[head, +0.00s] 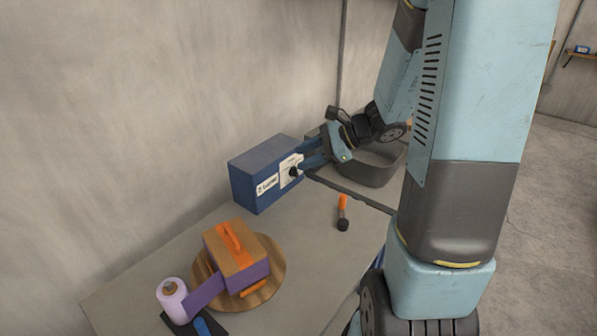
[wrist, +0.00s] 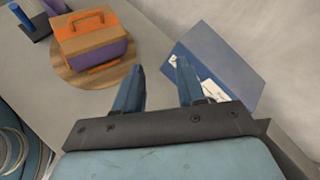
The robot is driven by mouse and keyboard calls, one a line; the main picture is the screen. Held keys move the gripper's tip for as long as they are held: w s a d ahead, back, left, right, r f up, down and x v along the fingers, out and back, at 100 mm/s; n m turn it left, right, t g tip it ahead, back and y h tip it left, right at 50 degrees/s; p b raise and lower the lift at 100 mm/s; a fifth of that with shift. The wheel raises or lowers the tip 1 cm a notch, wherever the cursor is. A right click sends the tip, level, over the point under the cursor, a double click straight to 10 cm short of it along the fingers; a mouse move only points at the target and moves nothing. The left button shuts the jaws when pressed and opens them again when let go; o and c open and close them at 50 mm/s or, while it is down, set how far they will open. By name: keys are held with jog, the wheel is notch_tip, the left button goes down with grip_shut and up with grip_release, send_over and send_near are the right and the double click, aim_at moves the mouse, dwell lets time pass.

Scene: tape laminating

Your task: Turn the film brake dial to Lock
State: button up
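The blue box (head: 250,170) stands at the back of the bench against the wall. Its front carries a white panel with a black dial (head: 293,172); the dial's setting is too small to read. My gripper (head: 303,158) is at the panel, just right of the dial. In the wrist view my gripper (wrist: 160,75) has its two blue fingers spread with a gap between them and nothing held. The blue box (wrist: 215,55) also shows there, with part of its white panel beside the right finger. The dial itself is not clearly visible there, and contact cannot be told.
A purple and orange-topped case (head: 236,258) sits on a round wooden board (head: 268,297) at the front left. A lilac film roll (head: 172,300) stands beside it. An orange-handled tool (head: 343,212) lies on the bench. A grey bin (head: 375,170) is behind my gripper.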

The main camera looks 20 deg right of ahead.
jog(key=w+d+f+m+t, duration=0.3)
jog(key=w+d+f+m, duration=0.2)
jog(key=f+m, duration=0.1)
jog(key=m+t+h, duration=0.3)
jog(key=m, duration=0.3)
send_near(295, 172)
jog(key=x, duration=0.7)
jog(key=shift+w, duration=0.35)
jog(key=shift+d, duration=0.1)
